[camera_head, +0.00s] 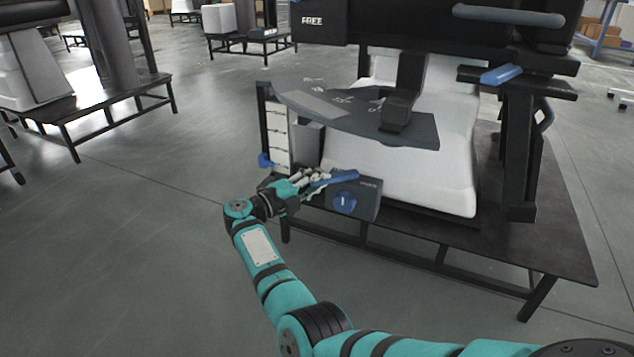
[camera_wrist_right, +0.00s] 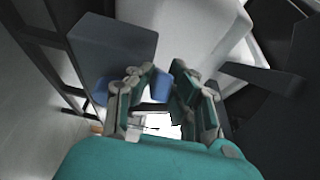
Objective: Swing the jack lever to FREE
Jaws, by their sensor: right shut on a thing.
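My right gripper (camera_head: 308,184) reaches in from below and is shut on a blue bar-shaped handle (camera_head: 345,177), which I take to be the jack lever. In the right wrist view the gripper's fingers (camera_wrist_right: 160,92) stand on both sides of a blue piece (camera_wrist_right: 157,79). Where the lever joins its mount is not clear. The word FREE (camera_head: 312,20) is in white on a black housing at the top. A dark plate (camera_head: 335,110) with faint markings lies above the gripper. My left gripper is not in view.
A dark box (camera_head: 367,199) with a blue dial (camera_head: 342,203) sits just right of the gripper. A white moulded block (camera_head: 445,160) and a black upright (camera_head: 518,160) stand on the black table (camera_head: 545,245). Another blue grip (camera_head: 501,75) is at the upper right.

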